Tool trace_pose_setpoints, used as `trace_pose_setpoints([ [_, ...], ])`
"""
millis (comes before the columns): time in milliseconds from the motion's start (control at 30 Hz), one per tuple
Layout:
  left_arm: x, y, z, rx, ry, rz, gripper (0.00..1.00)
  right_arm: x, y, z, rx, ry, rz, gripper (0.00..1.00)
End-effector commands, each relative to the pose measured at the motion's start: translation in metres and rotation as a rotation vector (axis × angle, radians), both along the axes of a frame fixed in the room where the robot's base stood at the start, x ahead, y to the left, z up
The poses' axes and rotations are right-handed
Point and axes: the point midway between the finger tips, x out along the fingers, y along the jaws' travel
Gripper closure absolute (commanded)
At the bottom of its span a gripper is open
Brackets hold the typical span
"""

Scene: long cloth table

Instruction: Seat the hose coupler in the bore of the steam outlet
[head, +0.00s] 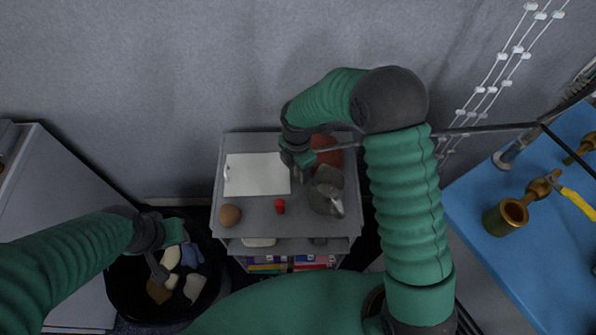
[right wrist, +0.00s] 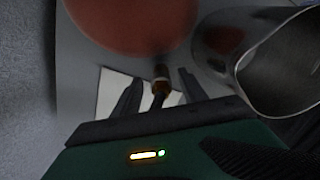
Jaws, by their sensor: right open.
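A small brown piece with a pale ring and a dark stem, which looks like the hose coupler (right wrist: 161,76), shows between the fingers of my right gripper (right wrist: 158,92) in the right wrist view. The fingers are open and apart; I cannot tell whether they touch it. In the head view my right gripper (head: 298,172) is over the grey cart, and the coupler is not clear there. A brass fitting with a round open mouth, possibly the steam outlet (head: 506,216), is on the blue table at the right. My left gripper (head: 157,268) is over a black bin, jaws unclear.
The grey cart (head: 250,213) holds a white sheet (head: 256,174), a brown ball (head: 229,215), a small red object (head: 280,206), a metal pitcher (head: 326,191) and a reddish round thing (head: 326,150). The black bin (head: 120,290) holds cloth-like pieces. The blue table (head: 530,265) has bare space in front.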

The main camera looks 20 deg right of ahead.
Motion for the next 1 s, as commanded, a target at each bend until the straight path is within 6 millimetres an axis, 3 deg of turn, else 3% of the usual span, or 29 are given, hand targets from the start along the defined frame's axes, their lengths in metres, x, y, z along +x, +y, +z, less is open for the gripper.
trace_pose_setpoints([
  [133, -0.0001, 0.0001, 0.0003, 0.000, 0.000, 0.000, 0.64, -0.0001, -0.0012, 0.0008, 0.001, -0.001, -0.001, 0.52],
  [500, 0.0000, 0.0000, 0.0003, 0.000, 0.000, 0.000, 0.64, -0.0001, -0.0013, 0.0006, 0.001, 0.000, -0.001, 1.00],
  [1000, 0.0000, 0.0000, 0.0012, 0.000, 0.000, 0.000, 0.64, 0.0004, -0.0010, 0.0059, 0.001, -0.001, -0.001, 1.00],
])
